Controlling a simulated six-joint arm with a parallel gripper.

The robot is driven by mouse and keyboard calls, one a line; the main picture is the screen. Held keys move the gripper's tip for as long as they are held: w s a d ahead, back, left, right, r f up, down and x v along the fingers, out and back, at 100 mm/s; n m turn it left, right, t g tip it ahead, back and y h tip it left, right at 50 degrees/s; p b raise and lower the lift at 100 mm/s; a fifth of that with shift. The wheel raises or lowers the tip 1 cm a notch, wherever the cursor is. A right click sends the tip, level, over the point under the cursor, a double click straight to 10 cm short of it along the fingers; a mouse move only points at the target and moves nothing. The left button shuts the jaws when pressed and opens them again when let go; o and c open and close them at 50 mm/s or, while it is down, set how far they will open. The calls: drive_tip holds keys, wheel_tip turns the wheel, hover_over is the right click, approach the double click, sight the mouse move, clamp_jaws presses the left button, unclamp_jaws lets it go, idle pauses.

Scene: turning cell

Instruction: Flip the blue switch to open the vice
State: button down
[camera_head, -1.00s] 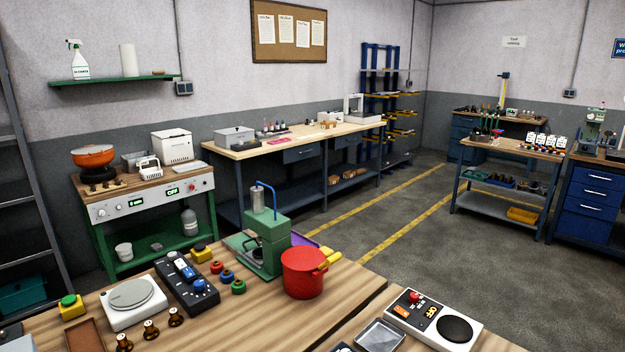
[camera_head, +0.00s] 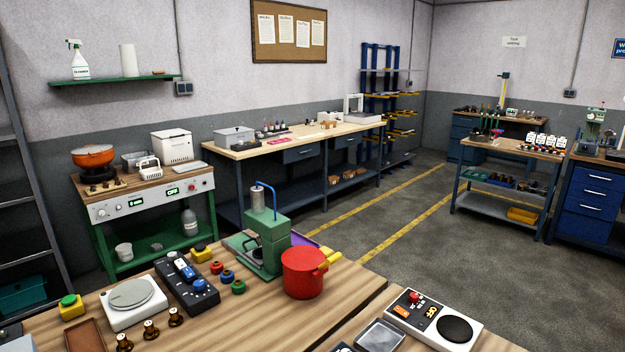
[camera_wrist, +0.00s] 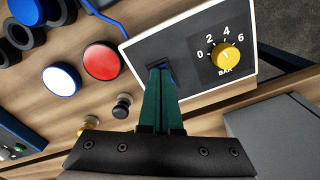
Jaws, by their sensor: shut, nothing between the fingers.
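In the wrist view, my gripper (camera_wrist: 160,70) is shut, its two green fingers together and empty. The fingertips are over the left part of a white-edged panel with a dark face (camera_wrist: 188,30). A small dark blue part (camera_wrist: 170,67), which looks like the blue switch, shows right at the fingertips. They largely hide it, so I cannot tell its position or whether they touch it. A yellow knob (camera_wrist: 228,55) marked BAR sits to the right on the panel. I cannot make out the vice in either view. My gripper is not in the head view.
In the wrist view, a red disc (camera_wrist: 102,61), a white disc (camera_wrist: 61,79) and small dark knobs (camera_wrist: 122,106) are left of the fingers. A grey block (camera_wrist: 280,130) is at lower right. In the head view, a green press (camera_head: 268,240) and red pot (camera_head: 303,274) stand on the bench.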

drive_tip(key=shift+f, duration=0.1)
drive_tip(key=shift+r, duration=3.5)
drive_tip(key=w+d+r+m, duration=0.25)
drive_tip(key=d+r, duration=0.45)
drive_tip(key=d, duration=0.6)
drive_tip(key=s+d+r+m+y, duration=0.1)
drive_tip(key=s+d+r+m, duration=0.1)
drive_tip(key=s+d, duration=0.4)
drive_tip(key=s+d+r+m, duration=0.2)
drive_tip(key=s+d+m, duration=0.2)
drive_tip(key=d, duration=0.7)
drive_tip(key=s, duration=0.2)
drive_tip(key=shift+s+y, duration=0.35)
drive_tip(key=shift+y, duration=0.05)
